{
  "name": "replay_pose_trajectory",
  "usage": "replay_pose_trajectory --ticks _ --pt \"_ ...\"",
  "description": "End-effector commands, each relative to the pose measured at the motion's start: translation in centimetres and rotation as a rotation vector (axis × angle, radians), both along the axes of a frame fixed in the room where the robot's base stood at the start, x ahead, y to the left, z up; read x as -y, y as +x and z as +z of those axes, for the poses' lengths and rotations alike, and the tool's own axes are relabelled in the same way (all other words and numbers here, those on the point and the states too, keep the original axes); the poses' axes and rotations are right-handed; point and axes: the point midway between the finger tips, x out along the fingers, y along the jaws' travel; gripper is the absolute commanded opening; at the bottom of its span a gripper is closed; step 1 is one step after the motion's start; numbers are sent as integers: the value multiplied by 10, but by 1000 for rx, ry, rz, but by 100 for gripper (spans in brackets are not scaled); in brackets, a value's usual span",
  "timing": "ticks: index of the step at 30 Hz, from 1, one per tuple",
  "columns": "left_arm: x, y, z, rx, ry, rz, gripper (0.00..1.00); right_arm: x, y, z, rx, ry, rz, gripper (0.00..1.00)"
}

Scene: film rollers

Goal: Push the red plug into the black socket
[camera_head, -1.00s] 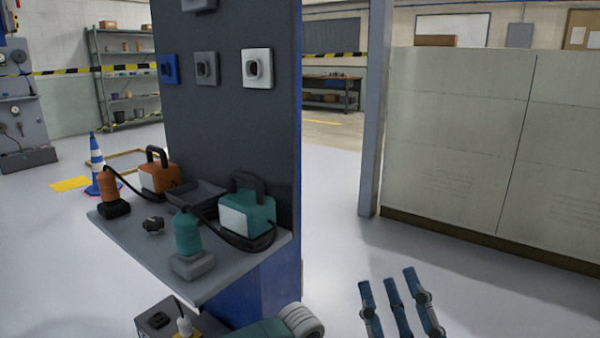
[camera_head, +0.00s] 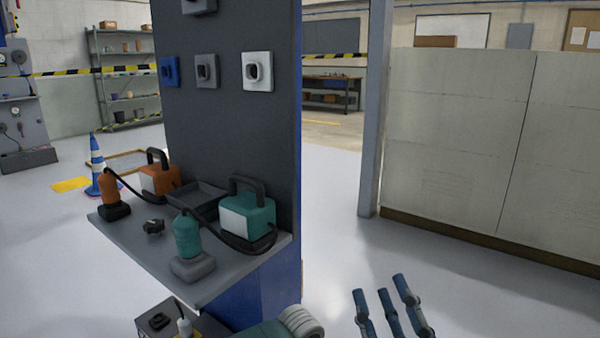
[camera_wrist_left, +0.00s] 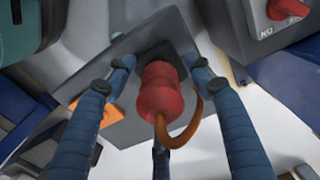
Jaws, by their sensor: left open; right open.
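The red plug (camera_wrist_left: 160,90) shows in the left wrist view with an orange cable curving from its near end. It stands at a dark square piece (camera_wrist_left: 160,55) on a grey surface; I cannot tell whether that piece is a holder or the black socket. My left gripper (camera_wrist_left: 160,76) is open, its blue fingers spread around the plug with visible gaps. In the head view my right gripper (camera_head: 388,298) is open and empty over the floor at the bottom right. I cannot pick out the red plug or a clearly black socket in the head view.
A grey shelf (camera_head: 222,278) on a dark panel carries an orange plug (camera_head: 109,188), a teal plug (camera_head: 187,236) and two cabled boxes. A blue socket (camera_head: 168,71), grey socket (camera_head: 206,71) and white socket (camera_head: 257,71) sit above. A red switch (camera_wrist_left: 288,9) shows in the wrist view.

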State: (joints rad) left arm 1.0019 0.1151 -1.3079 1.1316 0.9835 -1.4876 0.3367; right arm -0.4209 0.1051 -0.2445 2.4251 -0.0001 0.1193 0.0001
Motion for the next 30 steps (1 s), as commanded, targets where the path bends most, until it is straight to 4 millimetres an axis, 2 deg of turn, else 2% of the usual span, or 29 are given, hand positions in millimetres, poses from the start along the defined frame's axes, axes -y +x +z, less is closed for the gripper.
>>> replay_pose_trajectory --ticks 12,30 --pt "0 0 0 0 0 0 53 0 5 -9 -43 -13 -3 42" --pt "0 0 0 0 0 0 53 0 5 -9 -44 -14 -3 42"
